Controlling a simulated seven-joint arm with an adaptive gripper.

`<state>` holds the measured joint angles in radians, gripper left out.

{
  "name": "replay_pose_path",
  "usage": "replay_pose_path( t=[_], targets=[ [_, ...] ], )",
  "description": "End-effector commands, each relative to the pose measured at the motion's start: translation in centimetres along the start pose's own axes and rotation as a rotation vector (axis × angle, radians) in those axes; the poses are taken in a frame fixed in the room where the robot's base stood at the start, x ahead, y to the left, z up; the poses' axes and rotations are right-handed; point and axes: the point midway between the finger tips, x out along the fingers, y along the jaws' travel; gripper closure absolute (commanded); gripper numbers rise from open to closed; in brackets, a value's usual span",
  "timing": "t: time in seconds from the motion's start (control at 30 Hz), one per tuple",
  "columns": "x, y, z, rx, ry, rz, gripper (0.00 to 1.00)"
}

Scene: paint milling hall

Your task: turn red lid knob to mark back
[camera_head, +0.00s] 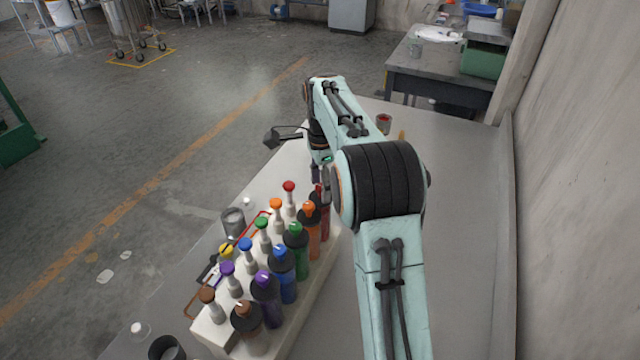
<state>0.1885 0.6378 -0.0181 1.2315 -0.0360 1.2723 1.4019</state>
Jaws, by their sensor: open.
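A pale rack (290,338) on the table holds two rows of coloured bottles. At the far end of the right row, a dark red bottle (325,222) stands upright, partly covered by my gripper. Its lid knob and any mark on it are hidden or too small to read. My gripper (321,187) points down over this bottle, with its fingers open around or just above its top; contact cannot be told. A smaller pale bottle with a red cap (289,186) stands at the far end of the left row, just left of my gripper.
Orange (309,209), green (295,229), blue (280,252) and other lids stand close in front of the red bottle. A grey cup (233,222) is left of the rack. A small red can (384,121) stands farther back. The table's right side is clear, beside a wall.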

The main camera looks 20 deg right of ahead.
Motion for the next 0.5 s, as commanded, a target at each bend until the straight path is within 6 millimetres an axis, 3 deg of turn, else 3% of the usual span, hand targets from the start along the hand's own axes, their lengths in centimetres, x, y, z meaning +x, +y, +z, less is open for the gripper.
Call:
replay_pose_path(
  t=[0.27,0.3,0.43,0.5],
  targets=[
    [0.40,0.01,0.02,0.000,0.000,0.000,0.50],
    [0.39,0.01,0.02,0.000,0.000,0.000,0.56],
    [0.38,0.01,0.03,0.000,0.000,0.000,0.97],
    [0.38,0.01,0.03,0.000,0.000,0.000,1.00]
  ],
)
